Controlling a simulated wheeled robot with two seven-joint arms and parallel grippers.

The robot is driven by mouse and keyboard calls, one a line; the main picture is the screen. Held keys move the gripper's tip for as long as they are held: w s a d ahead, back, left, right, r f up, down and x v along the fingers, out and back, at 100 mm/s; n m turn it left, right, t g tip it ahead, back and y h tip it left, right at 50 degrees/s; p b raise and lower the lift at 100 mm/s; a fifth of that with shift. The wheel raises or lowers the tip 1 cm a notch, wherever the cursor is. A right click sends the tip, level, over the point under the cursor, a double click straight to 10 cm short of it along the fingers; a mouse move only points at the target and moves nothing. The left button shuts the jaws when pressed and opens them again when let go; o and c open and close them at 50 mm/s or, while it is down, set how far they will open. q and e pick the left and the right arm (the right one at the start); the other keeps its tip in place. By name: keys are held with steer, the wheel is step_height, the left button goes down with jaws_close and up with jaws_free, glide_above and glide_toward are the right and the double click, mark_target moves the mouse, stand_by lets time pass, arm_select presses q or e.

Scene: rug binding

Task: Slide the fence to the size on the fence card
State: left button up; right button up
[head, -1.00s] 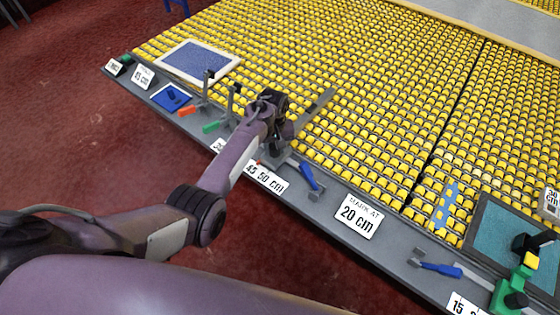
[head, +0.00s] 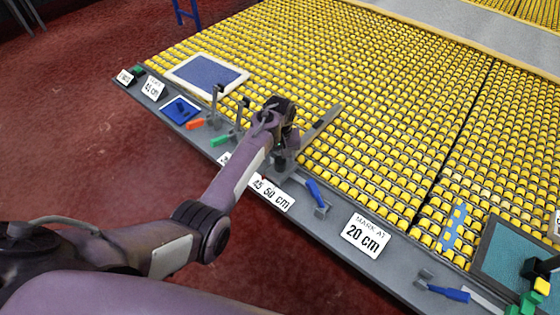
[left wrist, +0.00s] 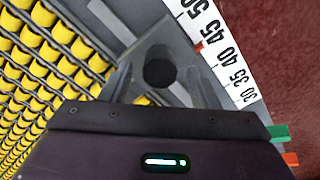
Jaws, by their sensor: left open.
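The fence (head: 322,121) is a thin grey bar lying over the yellow rollers, its near end at the table's front rail. My left gripper (head: 283,140) is over that end, hiding part of it. In the left wrist view a round black knob (left wrist: 158,68) shows between the open grey fingers; I cannot tell whether they touch it. A white scale (left wrist: 217,48) runs beside it, reading 30 to 50. A small red pointer (left wrist: 198,47) lies near the 45. A white card (head: 152,88) at the far left seems to read 45 cm; its top line is too blurred. My right gripper is not in view.
A "MARK AT 20 cm" card (head: 366,235) stands on the front rail. Orange (head: 195,124) and green (head: 220,140) handled clamps are left of the gripper, a blue-handled tool (head: 315,194) right. A framed blue panel (head: 206,75) lies at back left. The rollers beyond the fence are clear.

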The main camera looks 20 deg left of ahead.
arm_select(q)
step_height(320, 180, up, 5)
steer(key=shift+r+b, duration=0.15)
steer(key=shift+b, duration=0.25)
